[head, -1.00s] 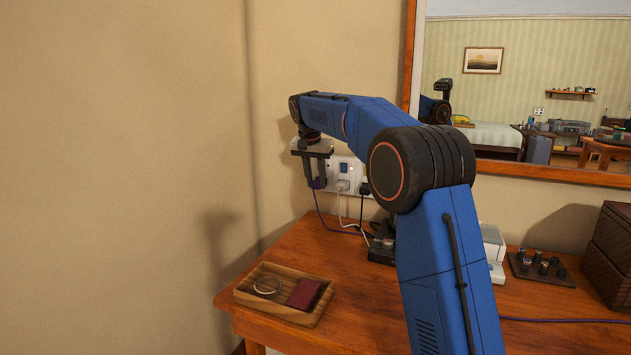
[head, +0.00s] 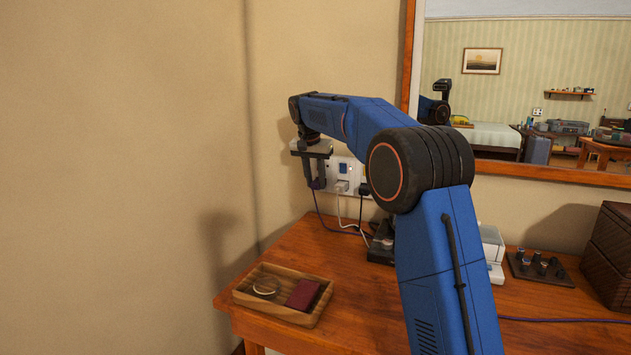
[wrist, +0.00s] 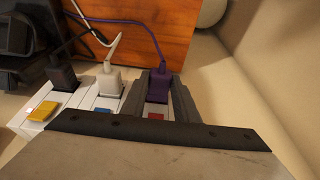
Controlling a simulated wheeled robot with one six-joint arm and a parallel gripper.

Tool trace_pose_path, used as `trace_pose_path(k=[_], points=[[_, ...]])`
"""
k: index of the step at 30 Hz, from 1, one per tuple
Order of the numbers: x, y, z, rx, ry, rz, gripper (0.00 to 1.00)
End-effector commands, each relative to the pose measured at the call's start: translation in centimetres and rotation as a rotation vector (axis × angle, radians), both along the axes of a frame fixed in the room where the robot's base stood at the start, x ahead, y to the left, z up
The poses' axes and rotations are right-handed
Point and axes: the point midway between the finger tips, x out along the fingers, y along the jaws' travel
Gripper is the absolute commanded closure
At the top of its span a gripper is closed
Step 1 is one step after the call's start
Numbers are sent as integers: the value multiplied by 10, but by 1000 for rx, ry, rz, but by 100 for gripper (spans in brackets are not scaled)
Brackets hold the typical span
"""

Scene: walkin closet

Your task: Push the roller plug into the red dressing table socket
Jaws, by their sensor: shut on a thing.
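My gripper (wrist: 157,95) is shut on the purple roller plug (wrist: 157,83), one dark finger on each side of it. The plug is up against the white socket strip on the wall, in line with the red-marked socket (wrist: 156,116). The finger bodies and the plug hide its pins, so I cannot tell how deep it sits. In the head view my gripper (head: 317,172) points down at the left end of the white socket panel (head: 344,172), and the purple cord (head: 320,212) hangs below it.
A white plug (wrist: 110,79) sits beside the blue-marked socket (wrist: 101,111), and a black plug (wrist: 62,77) beside the yellow one (wrist: 42,111). A wooden tray (head: 283,294) lies on the dressing table (head: 345,320). The mirror (head: 530,90) is at right.

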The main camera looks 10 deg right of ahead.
Motion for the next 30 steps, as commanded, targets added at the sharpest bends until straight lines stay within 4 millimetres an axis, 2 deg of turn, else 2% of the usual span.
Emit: trace_pose_path(k=[30], points=[[8, -6, 0, 0, 0, 0, 100]])
